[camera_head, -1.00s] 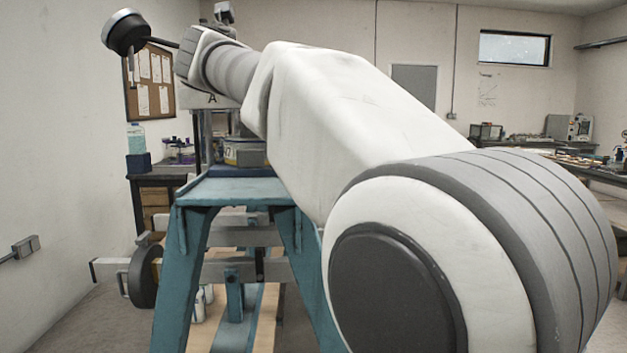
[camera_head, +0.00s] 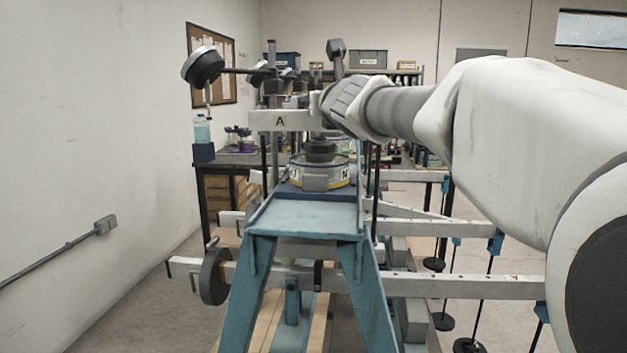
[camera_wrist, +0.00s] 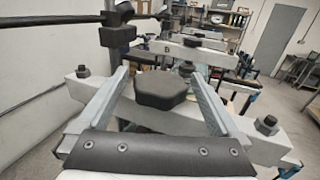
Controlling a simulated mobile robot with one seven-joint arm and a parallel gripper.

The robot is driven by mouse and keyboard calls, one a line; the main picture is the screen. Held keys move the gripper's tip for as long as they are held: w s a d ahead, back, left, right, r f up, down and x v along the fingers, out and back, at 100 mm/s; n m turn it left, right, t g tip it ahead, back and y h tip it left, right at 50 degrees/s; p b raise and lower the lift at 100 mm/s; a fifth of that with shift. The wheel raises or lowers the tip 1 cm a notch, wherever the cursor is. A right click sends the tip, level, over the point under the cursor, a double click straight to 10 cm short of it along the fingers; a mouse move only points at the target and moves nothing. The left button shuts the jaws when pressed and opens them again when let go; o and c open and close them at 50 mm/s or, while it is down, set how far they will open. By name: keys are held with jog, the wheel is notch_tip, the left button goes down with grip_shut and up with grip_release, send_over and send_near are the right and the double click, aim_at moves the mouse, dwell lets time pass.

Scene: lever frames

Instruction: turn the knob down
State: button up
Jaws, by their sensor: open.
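In the wrist view a dark lobed knob (camera_wrist: 163,88) shows between the two grey fingers of my gripper (camera_wrist: 158,76), in front of a pale beam. The fingers are apart, one to each side of the knob in the picture. I cannot tell how far the knob is from them or whether they touch it. In the head view my arm reaches in from the right to the lever frame, and my gripper is hidden there. A dark knob (camera_head: 319,148) sits on a round numbered drum (camera_head: 320,172) under the beam marked A (camera_head: 280,121).
The blue stand (camera_head: 305,215) carries the drum. Pale lever arms (camera_head: 455,284) cross below with hanging dark weights. A black round head (camera_head: 203,65) on a rod stands at upper left. In the wrist view a beam marked B (camera_wrist: 167,49) lies beyond. Floor is clear at left.

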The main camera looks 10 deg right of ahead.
jog(key=shift+r+n+g+y+p, duration=0.15)
jog(key=shift+n+y+p, duration=0.7)
jog(key=shift+p, duration=1.45)
jog(key=shift+r+n+g+y+p, duration=0.15)
jog(key=shift+n+y+p, duration=0.3)
jog(key=shift+y+p, duration=1.25)
jog(key=n+y+p, duration=0.1)
jog(key=p, duration=0.5)
jog(key=shift+n+g, duration=0.3)
jog(key=shift+g, duration=0.1)
jog(key=shift+s+d+n+y+p, duration=0.1)
jog(key=shift+n+y+p, duration=0.35)
jog(key=shift+p, duration=0.6)
jog(key=s+d+m+h+b, duration=0.1)
jog(key=s+d+m+h, duration=0.45)
jog(key=s+m, duration=0.4)
jog(key=s+d+m+h, duration=0.4)
jog(key=s+d+m, duration=0.3)
jog(key=m, duration=0.5)
jog(key=s+a+f+m+g, duration=0.3)
jog(key=s+f+m, duration=0.3)
jog(key=m, duration=0.2)
jog(key=s+a+f+m+g+p, duration=0.1)
jog(key=s+a+f+m+g, duration=0.3)
jog(key=m, duration=0.4)
notch_tip(320, 180, down, 2)
jog(key=s+g, duration=0.1)
jog(key=s, duration=0.1)
jog(key=shift+s+a, duration=0.15)
jog(key=shift+s, duration=0.2)
